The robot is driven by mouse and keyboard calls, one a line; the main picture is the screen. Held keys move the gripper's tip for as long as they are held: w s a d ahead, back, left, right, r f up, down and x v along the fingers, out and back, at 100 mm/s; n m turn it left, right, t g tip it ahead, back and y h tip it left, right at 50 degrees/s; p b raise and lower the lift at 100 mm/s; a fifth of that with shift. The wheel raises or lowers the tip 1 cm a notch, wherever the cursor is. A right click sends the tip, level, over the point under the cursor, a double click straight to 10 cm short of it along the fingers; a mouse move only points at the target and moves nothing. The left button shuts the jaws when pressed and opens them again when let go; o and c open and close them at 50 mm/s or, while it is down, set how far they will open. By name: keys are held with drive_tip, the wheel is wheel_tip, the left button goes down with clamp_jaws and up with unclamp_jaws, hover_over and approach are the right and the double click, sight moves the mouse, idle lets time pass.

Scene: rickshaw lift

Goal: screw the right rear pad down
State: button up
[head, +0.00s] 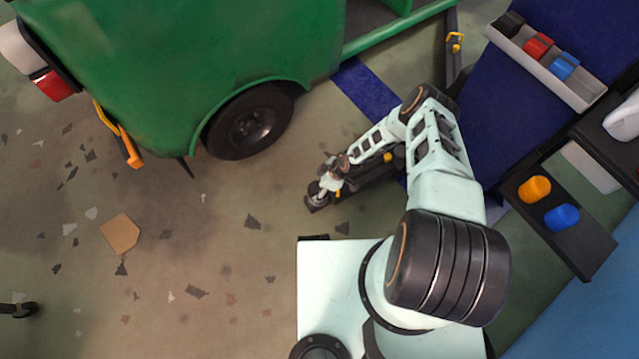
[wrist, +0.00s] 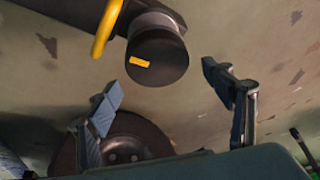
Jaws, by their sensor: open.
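In the wrist view a dark round pad (wrist: 157,55) with a small yellow mark sits at the end of a dark lift arm, beside a yellow handle (wrist: 106,28). It appears to be the right rear pad. My gripper (wrist: 164,82) is open, its two fingers apart below and either side of the pad, with nothing seen between them. In the head view my gripper (head: 335,181) is over the end of the low lift arm (head: 376,176); the pad there (head: 316,200) is partly hidden by it. The green rickshaw (head: 190,60) stands behind.
The rickshaw's wheel (head: 249,122) is close behind the gripper, and also shows in the wrist view (wrist: 125,145). Another lift arm (head: 453,55) lies farther back. A grey tray (head: 548,72) and a dark shelf (head: 590,250) are at right. The floor at left is mostly clear.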

drive_tip(key=v, duration=1.2)
idle(0.4)
